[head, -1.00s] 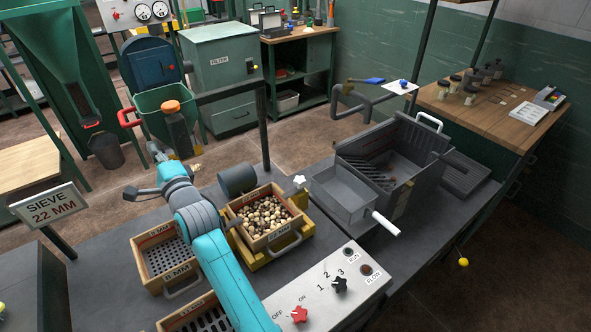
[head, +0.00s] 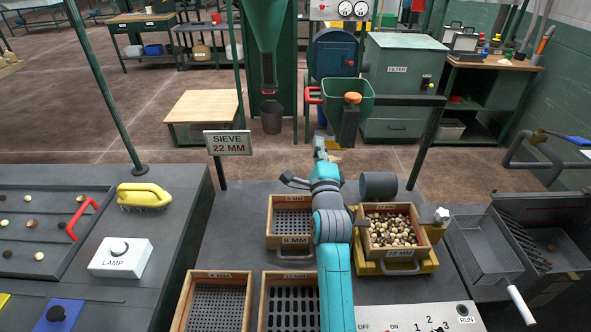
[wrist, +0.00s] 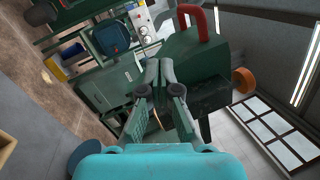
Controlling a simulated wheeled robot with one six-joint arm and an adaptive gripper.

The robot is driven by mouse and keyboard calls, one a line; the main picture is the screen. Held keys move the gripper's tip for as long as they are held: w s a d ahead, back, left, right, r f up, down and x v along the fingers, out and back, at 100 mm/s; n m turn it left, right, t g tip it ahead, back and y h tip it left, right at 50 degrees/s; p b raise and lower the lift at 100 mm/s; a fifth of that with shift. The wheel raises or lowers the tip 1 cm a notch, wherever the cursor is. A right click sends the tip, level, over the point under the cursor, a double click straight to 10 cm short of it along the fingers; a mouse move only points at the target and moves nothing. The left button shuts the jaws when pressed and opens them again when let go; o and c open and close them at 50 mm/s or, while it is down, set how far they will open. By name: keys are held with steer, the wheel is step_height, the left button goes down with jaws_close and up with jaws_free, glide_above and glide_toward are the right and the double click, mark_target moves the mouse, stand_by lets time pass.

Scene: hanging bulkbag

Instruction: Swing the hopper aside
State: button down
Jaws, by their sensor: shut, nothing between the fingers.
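The green hopper (head: 340,93) hangs beyond the bench, with a red handle (head: 314,95) on its left and an orange knob (head: 352,97) on a dark block at its front. My gripper (head: 319,142) is just below and in front of the hopper in the head view. In the wrist view the hopper (wrist: 205,50) fills the upper right, with the red handle (wrist: 194,18) on top and the orange knob (wrist: 244,80) to the right. My gripper (wrist: 160,64) is shut and empty there, its fingers overlapping the hopper's edge. Whether they touch it I cannot tell.
A "SIEVE 22 MM" sign (head: 228,143) stands left of my arm. A filter cabinet (head: 403,85) is behind the hopper at right. Floor left of the hopper is partly open.

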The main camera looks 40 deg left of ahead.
steer(key=s+f, duration=0.2)
steer(key=s, duration=0.6)
steer(key=shift+s+a, duration=0.15)
steer(key=shift+a, duration=0.25)
